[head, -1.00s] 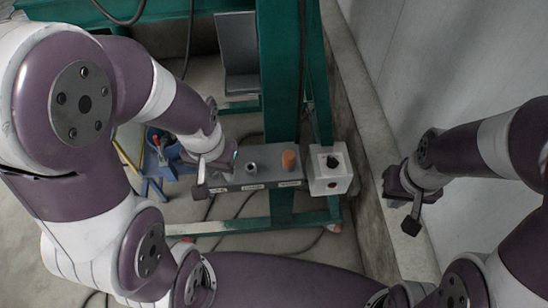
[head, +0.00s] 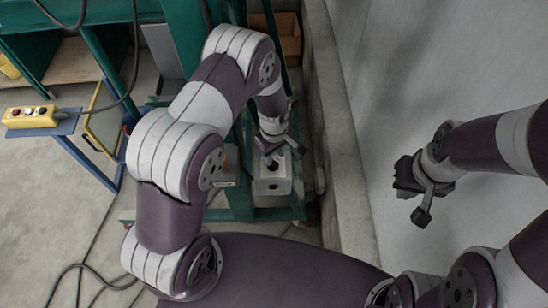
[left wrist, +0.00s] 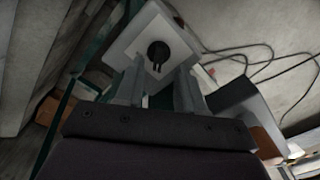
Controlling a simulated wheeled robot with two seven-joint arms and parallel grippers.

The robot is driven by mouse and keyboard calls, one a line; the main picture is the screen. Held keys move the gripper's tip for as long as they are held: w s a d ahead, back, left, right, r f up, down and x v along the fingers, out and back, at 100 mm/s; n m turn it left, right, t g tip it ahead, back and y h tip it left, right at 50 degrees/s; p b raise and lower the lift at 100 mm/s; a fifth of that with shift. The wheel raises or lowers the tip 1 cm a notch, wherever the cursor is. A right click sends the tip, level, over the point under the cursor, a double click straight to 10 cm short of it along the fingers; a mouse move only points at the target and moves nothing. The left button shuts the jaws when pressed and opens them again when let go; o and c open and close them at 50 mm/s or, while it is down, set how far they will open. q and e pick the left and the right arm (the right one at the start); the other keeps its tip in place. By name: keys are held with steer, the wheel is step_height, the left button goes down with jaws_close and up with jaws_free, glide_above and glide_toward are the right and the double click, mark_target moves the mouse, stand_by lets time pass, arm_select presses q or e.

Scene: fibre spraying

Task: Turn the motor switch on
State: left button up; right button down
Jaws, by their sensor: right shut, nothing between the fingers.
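The motor switch is taken to be the black knob (head: 272,163) on a white box (head: 271,187) on the green frame. In the left wrist view the round knob (left wrist: 158,54) stands on the white box face (left wrist: 136,35), just beyond and between my left fingertips. My left gripper (head: 276,146) is over the box, partly covering the knob in the head view. In the left wrist view its fingers (left wrist: 157,78) are apart, with nothing between them; contact with the knob cannot be told. My right gripper (head: 416,190) is shut and empty near the wall.
A yellow button pendant (head: 30,116) lies on a blue stand (head: 92,150) at the left. A concrete kerb (head: 345,180) and pale wall (head: 385,110) run along the right. My left arm hides much of the green frame (head: 183,40). Cables lie on the floor.

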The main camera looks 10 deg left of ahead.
mark_target(274, 164)
arm_select(q)
step_height(274, 164, down, 4)
steer(key=shift+d+p, duration=0.15)
steer(key=shift+p, duration=0.2)
steer(key=shift+a+f, duration=0.2)
steer(key=shift+f, duration=0.2)
steer(key=shift+d, duration=0.1)
steer(key=shift+c, duration=0.3)
jaws_close()
